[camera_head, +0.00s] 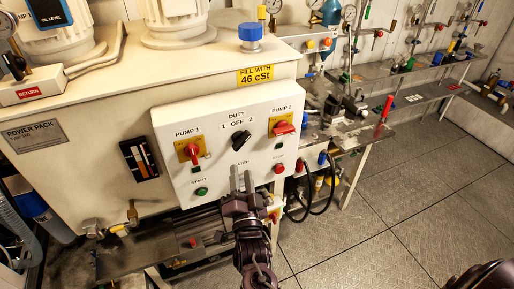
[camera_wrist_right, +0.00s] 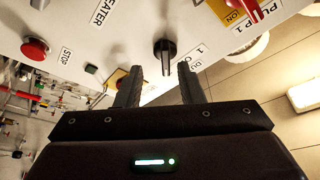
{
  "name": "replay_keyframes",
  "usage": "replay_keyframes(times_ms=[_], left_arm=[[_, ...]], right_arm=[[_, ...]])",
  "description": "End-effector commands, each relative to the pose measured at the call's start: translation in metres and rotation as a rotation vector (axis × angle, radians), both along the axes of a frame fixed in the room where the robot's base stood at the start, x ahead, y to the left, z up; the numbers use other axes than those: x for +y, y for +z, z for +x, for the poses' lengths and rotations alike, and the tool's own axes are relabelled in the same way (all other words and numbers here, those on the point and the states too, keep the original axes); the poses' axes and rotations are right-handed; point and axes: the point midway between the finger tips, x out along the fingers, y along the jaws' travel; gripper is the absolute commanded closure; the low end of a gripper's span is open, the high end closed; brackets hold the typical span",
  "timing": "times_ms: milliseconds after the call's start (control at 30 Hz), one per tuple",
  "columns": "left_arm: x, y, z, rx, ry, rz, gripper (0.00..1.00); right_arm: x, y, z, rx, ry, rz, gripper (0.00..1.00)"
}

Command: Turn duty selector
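The duty selector (camera_head: 240,140) is a black knob on the white control panel, under the word DUTY and the marks 1, OFF, 2. Which mark it points to is hard to tell. It also shows in the right wrist view (camera_wrist_right: 165,55), with its bar running up and down in the picture. My right gripper (camera_head: 243,178) is in front of the panel below the knob. Its two fingers are apart with nothing between them. In the wrist view the knob lies just beyond the gap between the fingertips (camera_wrist_right: 158,80), not gripped.
Red pump switches on yellow plates sit left (camera_head: 190,151) and right (camera_head: 283,128) of the selector. Below are a green start button (camera_head: 201,191) and a red stop button (camera_head: 279,168). Pipes and a valve (camera_head: 132,213) stand at lower left. Floor is clear at right.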

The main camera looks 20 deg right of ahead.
Motion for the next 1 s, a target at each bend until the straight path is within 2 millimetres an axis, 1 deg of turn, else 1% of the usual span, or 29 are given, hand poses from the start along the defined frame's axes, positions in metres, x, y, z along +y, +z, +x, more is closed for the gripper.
replay_keyframes(times_ms=[33,100,167,367,500,600,733,967,1000], left_arm=[[0.0,0.001,0.0,0.0,0.0,-0.001,0.64],[-0.001,0.004,0.0,0.0,0.0,-0.001,0.64],[-0.002,0.007,0.0,0.0,0.001,-0.002,0.64],[-0.006,0.022,0.0,0.001,0.002,-0.007,0.64],[-0.007,0.03,0.0,0.0,0.002,-0.008,0.64],[-0.007,0.033,0.0,0.0,0.002,-0.008,0.64],[-0.007,0.034,0.0,0.0,0.002,-0.008,0.64],[-0.005,0.033,0.0,0.0,0.001,-0.006,0.64],[-0.005,0.033,0.0,0.0,0.001,-0.006,0.64]], right_arm=[[-0.002,0.011,0.0,-0.024,-0.008,0.016,0.65],[-0.005,0.02,0.002,-0.042,-0.013,0.026,0.65],[-0.006,0.024,0.007,-0.046,-0.015,0.027,0.65],[-0.013,0.034,0.037,-0.045,-0.013,0.023,0.65],[-0.018,0.038,0.056,-0.043,-0.012,0.024,0.65],[-0.021,0.039,0.065,-0.042,-0.013,0.023,0.65],[-0.022,0.039,0.071,-0.04,-0.012,0.024,0.65],[-0.022,0.038,0.071,-0.04,-0.012,0.024,0.65],[-0.022,0.038,0.071,-0.04,-0.012,0.024,0.69]])
